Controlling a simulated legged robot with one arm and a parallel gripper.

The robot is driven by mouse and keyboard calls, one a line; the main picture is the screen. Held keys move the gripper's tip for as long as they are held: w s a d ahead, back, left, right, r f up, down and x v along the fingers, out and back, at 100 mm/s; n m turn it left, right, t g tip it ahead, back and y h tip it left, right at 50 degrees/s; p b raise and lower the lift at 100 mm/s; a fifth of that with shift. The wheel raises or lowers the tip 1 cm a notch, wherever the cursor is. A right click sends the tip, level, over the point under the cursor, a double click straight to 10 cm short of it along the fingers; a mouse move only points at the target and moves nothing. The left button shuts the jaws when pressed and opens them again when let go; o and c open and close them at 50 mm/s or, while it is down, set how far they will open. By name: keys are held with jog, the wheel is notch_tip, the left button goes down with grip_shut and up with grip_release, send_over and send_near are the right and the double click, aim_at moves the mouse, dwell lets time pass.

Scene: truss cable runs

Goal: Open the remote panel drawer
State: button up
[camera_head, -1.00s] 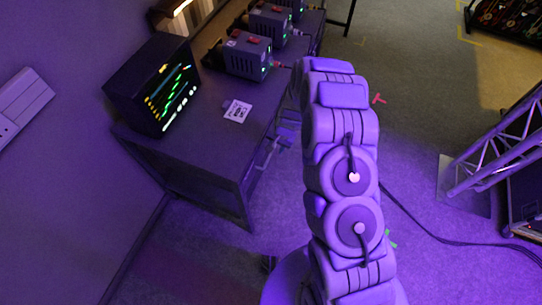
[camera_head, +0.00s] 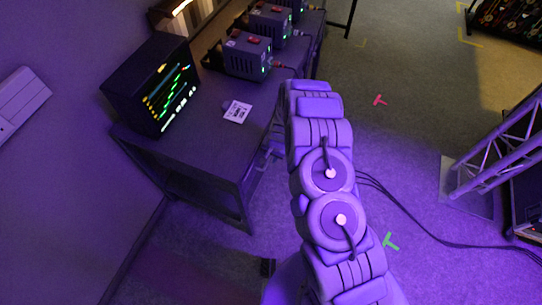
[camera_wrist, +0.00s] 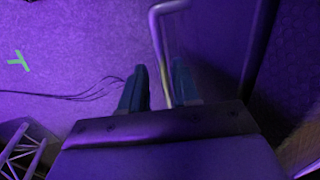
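A pale bent metal bar (camera_wrist: 160,45), which looks like a drawer handle, stands out from a dark panel face (camera_wrist: 215,45) in the wrist view. My gripper (camera_wrist: 160,90) has its two fingers apart, one on each side of the bar. A gap shows between the left finger and the bar; I cannot tell whether the right finger touches it. In the head view my arm reaches down beside the right side of the dark desk (camera_head: 205,150), and my gripper is hidden there. The drawer front itself is too dark to make out clearly.
A monitor (camera_head: 165,95), a label card (camera_head: 237,111) and several grey boxes with red switches (camera_head: 247,52) sit on the desk. Cables (camera_head: 420,225) cross the floor toward a metal truss (camera_head: 500,150) at right. Open floor lies between desk and truss.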

jog(key=shift+a, duration=0.35)
jog(key=shift+c, duration=1.4)
grip_shut()
jog(key=shift+d, duration=0.25)
jog(key=shift+w+a, duration=0.1)
